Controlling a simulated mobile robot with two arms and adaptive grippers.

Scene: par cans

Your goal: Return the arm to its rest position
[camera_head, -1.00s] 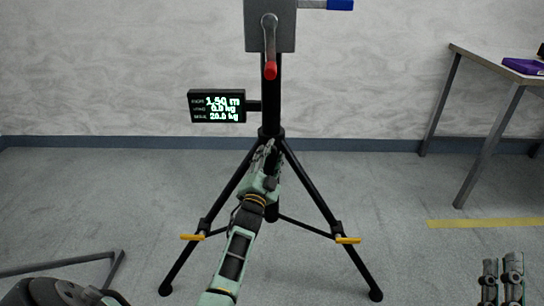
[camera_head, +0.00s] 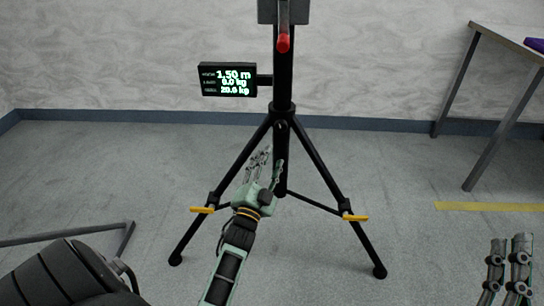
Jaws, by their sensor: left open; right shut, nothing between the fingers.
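My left arm comes in from the bottom middle. Its gripper (camera_head: 273,158) is open and empty, in front of the lower part of a black tripod stand (camera_head: 284,90). The fingers overlap the stand's legs in the picture; I cannot tell the gap between them. My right gripper (camera_head: 508,246) is at the bottom right corner, its fingers pointing up, shut and empty over bare floor. Most of the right arm is out of view.
The stand carries a lit display (camera_head: 228,79) and a red-ended crank (camera_head: 283,42); its legs spread wide. A black ribbed object (camera_head: 60,275) fills the bottom left, near a grey metal bar (camera_head: 60,237). A table (camera_head: 510,34) stands at right. Floor between stand and table is clear.

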